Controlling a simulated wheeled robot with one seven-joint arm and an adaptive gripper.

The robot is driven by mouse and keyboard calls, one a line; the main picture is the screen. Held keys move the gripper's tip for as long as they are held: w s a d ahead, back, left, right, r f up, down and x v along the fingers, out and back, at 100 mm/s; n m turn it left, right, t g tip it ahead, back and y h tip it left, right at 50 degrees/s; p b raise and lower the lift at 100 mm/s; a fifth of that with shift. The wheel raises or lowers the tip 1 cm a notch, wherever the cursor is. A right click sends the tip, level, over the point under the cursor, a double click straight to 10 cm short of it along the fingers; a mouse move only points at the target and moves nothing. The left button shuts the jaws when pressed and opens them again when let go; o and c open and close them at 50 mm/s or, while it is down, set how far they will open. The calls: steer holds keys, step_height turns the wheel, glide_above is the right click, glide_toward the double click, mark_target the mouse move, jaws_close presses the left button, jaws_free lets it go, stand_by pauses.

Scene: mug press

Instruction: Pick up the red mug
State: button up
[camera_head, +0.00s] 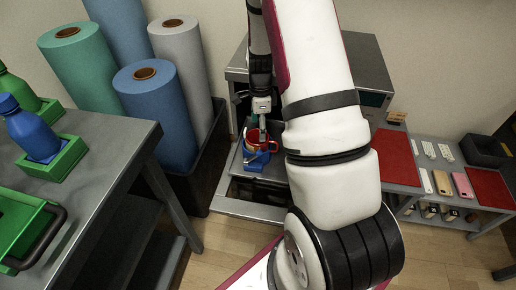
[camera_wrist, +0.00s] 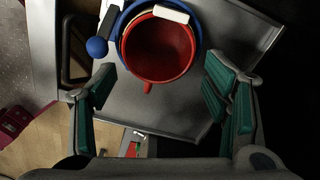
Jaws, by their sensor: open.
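The red mug (camera_head: 254,138) sits on the grey press stand, with blue press parts (camera_head: 256,163) around and below it. In the wrist view I look into the mug's open top (camera_wrist: 160,50). A short red handle (camera_wrist: 147,87) points toward my palm. A blue ring (camera_wrist: 121,24) and a blue ball knob (camera_wrist: 97,47) lie beside the rim. My gripper (camera_wrist: 160,72) is open, its green-padded fingers apart on the left and right of the mug's near side. It holds nothing. In the head view my gripper (camera_head: 262,122) is at the mug, partly hidden.
A grey plate (camera_wrist: 245,28) lies under the mug. A white bar (camera_wrist: 171,13) crosses the mug's far rim. Large rolls (camera_head: 158,100) stand at left behind a table with green holders (camera_head: 62,160). A shelf with red mats (camera_head: 396,156) and phones is at right.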

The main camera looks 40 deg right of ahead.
mark_target(263, 146)
steer(key=f, duration=0.1)
steer(key=f+b, duration=0.1)
steer(key=f, duration=0.3)
steer(key=shift+w+a, duration=0.1)
steer(key=shift+a, duration=0.15)
steer(key=shift+c, duration=0.5)
steer(key=c, duration=1.4)
steer(key=shift+c, duration=0.3)
steer(key=shift+r, duration=0.15)
